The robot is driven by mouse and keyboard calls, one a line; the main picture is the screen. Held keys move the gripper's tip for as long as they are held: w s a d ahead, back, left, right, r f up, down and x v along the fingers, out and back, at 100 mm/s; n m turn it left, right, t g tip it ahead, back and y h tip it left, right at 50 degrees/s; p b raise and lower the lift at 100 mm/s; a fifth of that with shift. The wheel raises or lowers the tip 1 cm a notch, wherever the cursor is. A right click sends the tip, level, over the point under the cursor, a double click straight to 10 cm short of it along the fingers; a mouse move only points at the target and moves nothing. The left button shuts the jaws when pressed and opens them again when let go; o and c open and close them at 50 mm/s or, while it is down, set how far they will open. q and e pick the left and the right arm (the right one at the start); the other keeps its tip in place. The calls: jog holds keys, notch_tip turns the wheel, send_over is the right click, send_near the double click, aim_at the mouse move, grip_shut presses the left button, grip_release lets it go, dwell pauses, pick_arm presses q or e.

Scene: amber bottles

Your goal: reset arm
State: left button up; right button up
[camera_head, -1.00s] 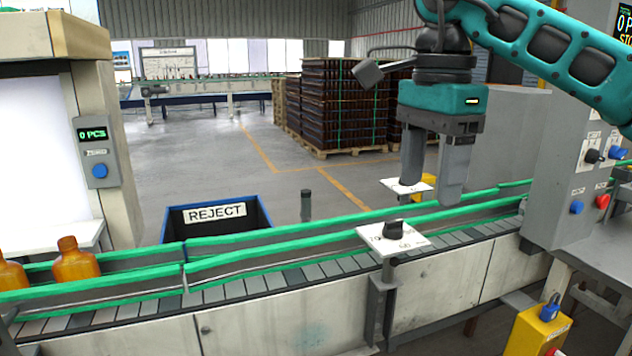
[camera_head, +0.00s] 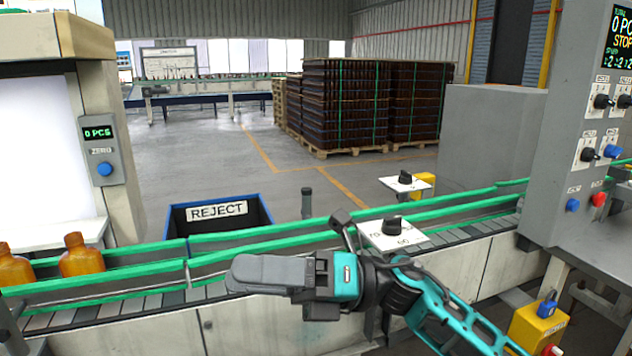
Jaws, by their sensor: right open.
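My right gripper (camera_head: 236,272) is in front of the conveyor in the lower middle of the head view, its fingers pointing left. Its fingers look empty and it is open, with one finger largely covering the other. The teal right arm comes in from the lower right. My left gripper is not in view. Amber bottles (camera_head: 82,258) stand on the conveyor at the far left, well apart from the gripper.
The conveyor (camera_head: 130,330) with green rails crosses the view. White dial plates (camera_head: 408,238) stand at its rails, close behind my right arm. A REJECT bin (camera_head: 216,212) is behind it.

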jog(key=w+d+f+m+t+h, duration=0.2)
jog(key=d+f+m+t+h, duration=0.15)
jog(key=f+m+t, duration=0.55)
jog(key=w+d+f+m+t+h, duration=0.2)
jog(key=d+m+t, duration=0.35)
jog(key=m, duration=0.75)
jog(key=w+d+f+m+t+h, duration=0.25)
jog(key=f+m+t, duration=0.35)
jog(key=m+t, duration=0.35)
jog(key=s+d+f+m+g+h, duration=0.4)
jog(key=s+f, duration=0.4)
jog(key=f, duration=0.3)
jog(key=s+d+f+m+g+h, duration=0.4)
jog(key=s+d+f+m+h, duration=0.2)
jog(key=f, duration=0.5)
jog(key=s+d+m, duration=0.2)
jog(key=d+m, duration=0.1)
jog(key=shift+s, duration=0.35)
jog(key=shift+m, duration=0.25)
